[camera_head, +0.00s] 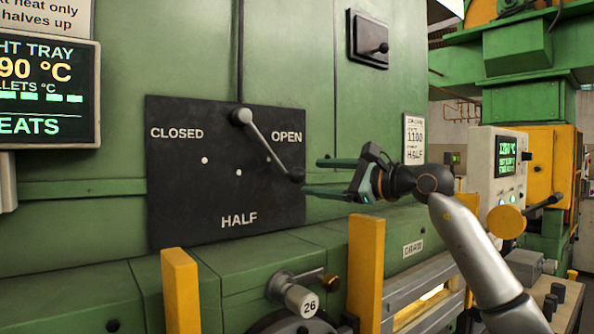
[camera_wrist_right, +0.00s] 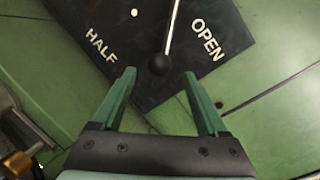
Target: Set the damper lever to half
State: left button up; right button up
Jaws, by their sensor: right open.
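The damper lever (camera_head: 265,142) is a grey rod with a black ball knob (camera_head: 297,174), pivoting near the top of a black plate (camera_head: 190,205) marked CLOSED, HALF and OPEN. It slants down right, its knob just below the OPEN label. My right gripper (camera_head: 312,177) is open, its fingers just right of the knob in the head view. In the right wrist view the knob (camera_wrist_right: 159,64) sits ahead of and between the open fingertips (camera_wrist_right: 158,75), with nothing gripped. My left gripper is not in view.
Two yellow posts (camera_head: 181,290) (camera_head: 366,270) stand up before the plate. A valve knob marked 26 (camera_head: 300,299) lies between them. A display (camera_head: 45,95) hangs at left, and a control box (camera_head: 497,165) stands at right. The plate's face is otherwise clear.

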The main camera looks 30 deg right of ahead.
aim_at(305, 176)
jog(key=p+x, duration=0.1)
jog(key=x, duration=0.5)
jog(key=shift+c, duration=0.3)
grip_shut()
dwell(1.0)
